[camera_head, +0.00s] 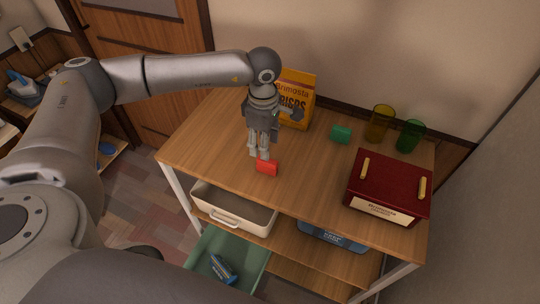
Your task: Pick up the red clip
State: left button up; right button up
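The red clip (267,168) lies on the wooden table top, toward the front edge left of the middle. My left gripper (259,155) points down just behind and above it, its fingertips close to the clip's upper edge. The fingers look near each other, and I cannot tell whether they touch the clip or how far apart they are. My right gripper is not in view.
On the table (203,146) stand a yellow crisps bag (296,98), a green clip (340,134), an amber glass (379,124), a green glass (410,136) and a dark red box (390,185). Below are a white bin (232,211) and a green tray (245,249).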

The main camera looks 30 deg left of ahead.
aim_at(267, 164)
pick_arm(q)
notch_tip(267, 164, down, 3)
jog(key=shift+f, duration=0.2)
jog(key=shift+w+d+f+p, duration=0.1)
jog(key=shift+f+p, duration=0.15)
jog(key=shift+p, duration=0.2)
jog(key=f, duration=0.1)
jog(key=f+p, duration=0.1)
jog(key=d+f+p, duration=0.1)
jog(key=f, duration=0.1)
jog(key=shift+s, duration=0.4)
jog(key=shift+w+a+f, duration=0.1)
jog(key=shift+f, duration=0.35)
jog(key=c, duration=0.8)
